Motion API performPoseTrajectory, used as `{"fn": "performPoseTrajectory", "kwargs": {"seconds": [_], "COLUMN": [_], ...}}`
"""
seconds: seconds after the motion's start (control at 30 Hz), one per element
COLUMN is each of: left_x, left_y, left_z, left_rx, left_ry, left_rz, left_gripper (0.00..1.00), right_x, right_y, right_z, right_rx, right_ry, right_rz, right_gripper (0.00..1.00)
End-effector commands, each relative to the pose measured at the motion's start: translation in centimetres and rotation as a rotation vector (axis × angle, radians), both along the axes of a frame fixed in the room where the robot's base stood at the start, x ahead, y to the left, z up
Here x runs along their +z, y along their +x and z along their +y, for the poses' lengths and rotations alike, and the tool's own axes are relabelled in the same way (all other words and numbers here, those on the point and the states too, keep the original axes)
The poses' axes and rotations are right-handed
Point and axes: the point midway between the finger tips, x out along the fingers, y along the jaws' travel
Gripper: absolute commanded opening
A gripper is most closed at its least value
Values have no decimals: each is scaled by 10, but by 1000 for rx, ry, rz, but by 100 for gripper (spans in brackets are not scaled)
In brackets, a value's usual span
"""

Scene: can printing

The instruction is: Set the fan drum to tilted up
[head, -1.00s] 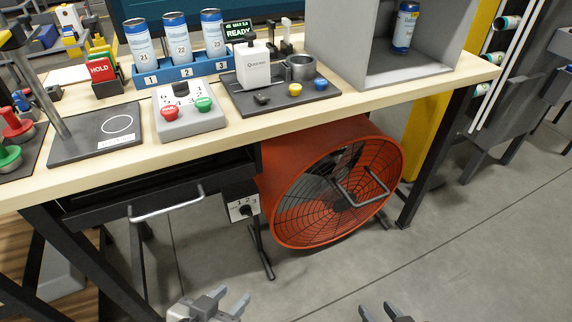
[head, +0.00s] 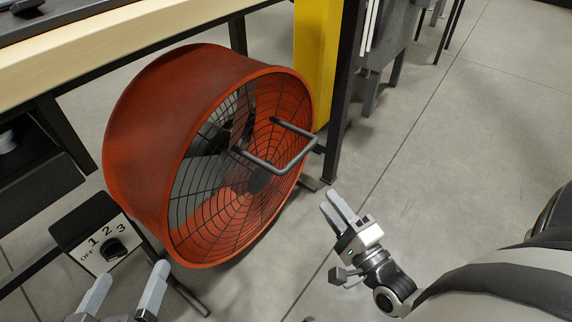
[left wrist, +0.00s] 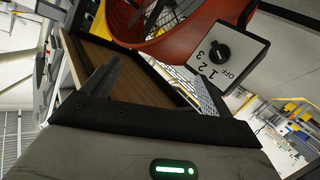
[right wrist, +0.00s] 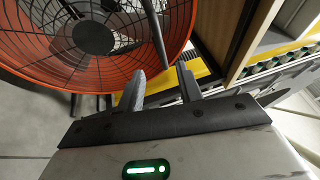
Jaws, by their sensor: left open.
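The fan drum (head: 150,125) is a big orange-red cylinder with a black wire grille, standing on a dark floor stand beneath the table. A grey U-shaped handle (head: 285,163) sticks out from its grille; I cannot tell its exact tilt. My right gripper (head: 332,202) is open and empty, right of and below the handle, apart from it. In the right wrist view the handle bar (right wrist: 154,32) shows beyond the fingers, with the grille (right wrist: 95,70) at left. My left gripper (head: 130,278) is open and empty in front of the fan's switch box (head: 82,232).
The switch box dial (left wrist: 218,52) shows in the left wrist view.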

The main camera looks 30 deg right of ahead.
Motion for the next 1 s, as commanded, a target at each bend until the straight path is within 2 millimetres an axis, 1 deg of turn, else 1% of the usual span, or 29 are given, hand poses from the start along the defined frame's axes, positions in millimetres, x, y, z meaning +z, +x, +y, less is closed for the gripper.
{"fn": "performPoseTrajectory", "kwargs": {"seconds": [0.03, 0.17, 0.27, 0.6, 0.7, 0.83, 1.0], "left_x": [-3, 0, 0, 3, 4, 5, 6], "left_y": [0, 0, 0, 1, 1, 1, 0], "left_z": [-1, -2, -2, -6, -7, -8, -9], "left_rx": [-3, -5, -6, -12, -15, -18, -21], "left_ry": [-7, -20, -33, -109, -132, -156, -175], "left_rz": [-4, -7, -9, -23, -26, -27, -26], "left_gripper": [86, 86, 86, 86, 86, 86, 86], "right_x": [-4, -1, 3, 15, 18, 21, 24], "right_y": [1, 12, 28, 101, 120, 140, 154], "right_z": [-2, -3, -3, -3, -3, -3, -3], "right_rx": [-2, -4, -4, -5, -3, -3, -2], "right_ry": [9, 17, 16, 14, 14, 14, 13], "right_rz": [-7, -13, -15, -14, -12, -10, -8], "right_gripper": [36, 36, 36, 36, 36, 36, 36]}}
